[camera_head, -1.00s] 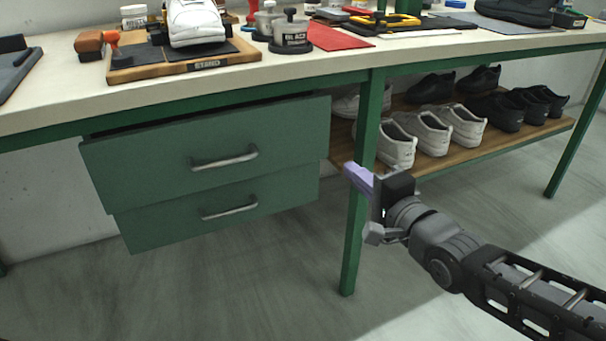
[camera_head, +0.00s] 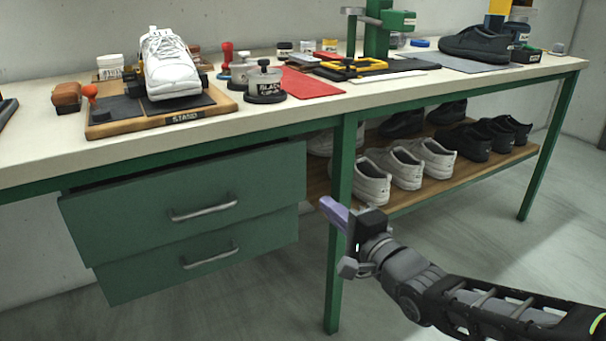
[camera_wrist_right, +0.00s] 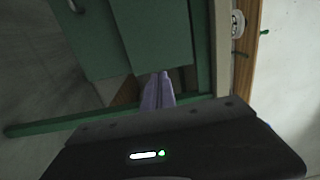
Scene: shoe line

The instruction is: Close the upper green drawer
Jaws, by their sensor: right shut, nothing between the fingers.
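The upper green drawer (camera_head: 190,190) hangs under the bench at the left in the head view. It stands out from the bench, with a dark gap above its front. Its silver handle (camera_head: 203,211) is on the front face. The lower green drawer (camera_head: 200,255) sits below it, less far out. My right gripper (camera_head: 329,208), with purple fingers, is shut and empty, to the right of the drawers near the green table leg. In the right wrist view the purple fingers (camera_wrist_right: 158,90) point toward the green drawer fronts (camera_wrist_right: 150,35). My left gripper is out of view.
The green table leg (camera_head: 342,240) stands beside my right gripper. A wooden shelf (camera_head: 318,186) to the right holds several white and black shoes. The benchtop (camera_head: 330,108) carries a white shoe on a stand, jars and tools. The floor in front is clear.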

